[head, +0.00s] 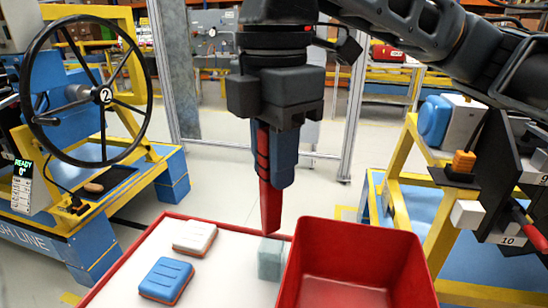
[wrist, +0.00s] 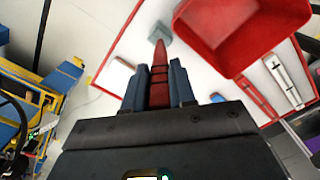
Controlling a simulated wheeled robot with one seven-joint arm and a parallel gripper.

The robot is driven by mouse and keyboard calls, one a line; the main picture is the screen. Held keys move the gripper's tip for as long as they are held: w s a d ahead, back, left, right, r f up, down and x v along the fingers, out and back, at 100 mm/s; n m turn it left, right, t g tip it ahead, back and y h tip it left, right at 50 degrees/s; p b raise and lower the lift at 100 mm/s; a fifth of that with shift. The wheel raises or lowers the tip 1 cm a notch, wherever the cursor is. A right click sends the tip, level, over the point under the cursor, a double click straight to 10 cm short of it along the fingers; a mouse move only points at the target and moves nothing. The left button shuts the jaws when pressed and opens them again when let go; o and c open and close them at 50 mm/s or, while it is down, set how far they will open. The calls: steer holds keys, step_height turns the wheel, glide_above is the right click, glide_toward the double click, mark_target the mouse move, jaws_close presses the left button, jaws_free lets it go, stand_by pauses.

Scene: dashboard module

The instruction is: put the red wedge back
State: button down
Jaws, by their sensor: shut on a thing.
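The red wedge (head: 270,206) is a long, narrow red piece that tapers downward. My gripper (head: 274,172) is shut on it, with blue fingers on either side, and the wedge hangs point down. In the head view its tip shows just above the grey block (head: 270,262); whether they touch, I cannot tell. The wrist view also shows the wedge (wrist: 160,62) between the fingers of my gripper (wrist: 158,84), its tip pointing toward the grey block (wrist: 160,33). The place where the wedge belongs is not clearly identifiable.
A white tray with a red rim (head: 118,262) lies below. It carries a white block (head: 194,237), a blue block (head: 166,280) and an open red bin (head: 355,262). A wheel stand (head: 103,95) is at left. A yellow stand with black panels (head: 510,175) is at right.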

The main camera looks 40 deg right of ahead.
steer(key=shift+f, duration=0.6)
steer(key=c, duration=0.9)
jaws_free()
steer(key=shift+r, duration=0.1)
step_height(320, 180, up, 13)
steer(key=shift+r+p, duration=0.1)
steer(key=shift+p, duration=0.8)
